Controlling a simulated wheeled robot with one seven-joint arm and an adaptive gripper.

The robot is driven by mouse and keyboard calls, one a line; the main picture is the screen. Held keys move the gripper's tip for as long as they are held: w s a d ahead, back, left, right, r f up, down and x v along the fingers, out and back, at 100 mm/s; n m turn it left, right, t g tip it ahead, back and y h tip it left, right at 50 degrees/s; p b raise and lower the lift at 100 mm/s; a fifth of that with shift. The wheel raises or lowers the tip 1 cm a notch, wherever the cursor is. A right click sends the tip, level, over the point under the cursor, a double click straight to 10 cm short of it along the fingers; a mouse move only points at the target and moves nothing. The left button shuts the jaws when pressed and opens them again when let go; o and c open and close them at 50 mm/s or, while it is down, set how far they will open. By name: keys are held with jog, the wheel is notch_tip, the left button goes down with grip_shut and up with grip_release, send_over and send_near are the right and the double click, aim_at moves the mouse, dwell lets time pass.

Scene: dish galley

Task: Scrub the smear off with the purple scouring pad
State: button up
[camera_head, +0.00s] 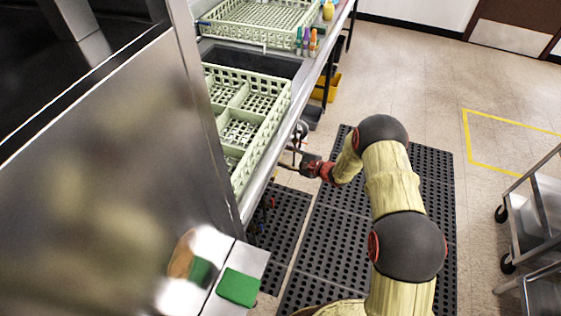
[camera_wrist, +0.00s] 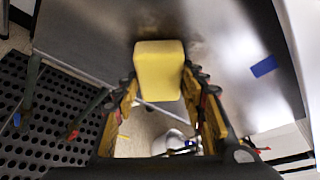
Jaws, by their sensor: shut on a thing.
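My gripper (camera_wrist: 161,88) is shut on a yellow block (camera_wrist: 159,66), which sits between its fingertips in the wrist view. In the head view my gripper (camera_head: 298,143) is beside the front edge of the steel counter, and the block cannot be made out there. In the wrist view the block is in front of a grey steel surface (camera_wrist: 95,28); whether they touch I cannot tell. A faint brownish dark patch (camera_wrist: 201,50) shows on that steel beside the block; it may be the smear or a reflection. I see no purple scouring pad in either view.
Pale green dish racks (camera_head: 278,100) stand along the counter. Several small bottles (camera_head: 306,42) stand beyond. A green pad (camera_head: 238,287) lies on a steel ledge at the bottom. A blue patch (camera_wrist: 264,66) is on the steel. A steel cart (camera_head: 540,215) stands right.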

jog(key=shift+w+d+r+b, duration=0.8)
jog(key=shift+w+b, duration=0.2)
jog(key=shift+w, duration=1.15)
jog(key=shift+s+a+r, duration=0.8)
jog(key=shift+s+a, duration=1.25)
jog(key=shift+s, duration=3.4)
jog(key=w+d+b, duration=0.2)
jog(key=w+d, duration=0.2)
jog(key=w, duration=0.7)
jog(key=shift+b, duration=0.3)
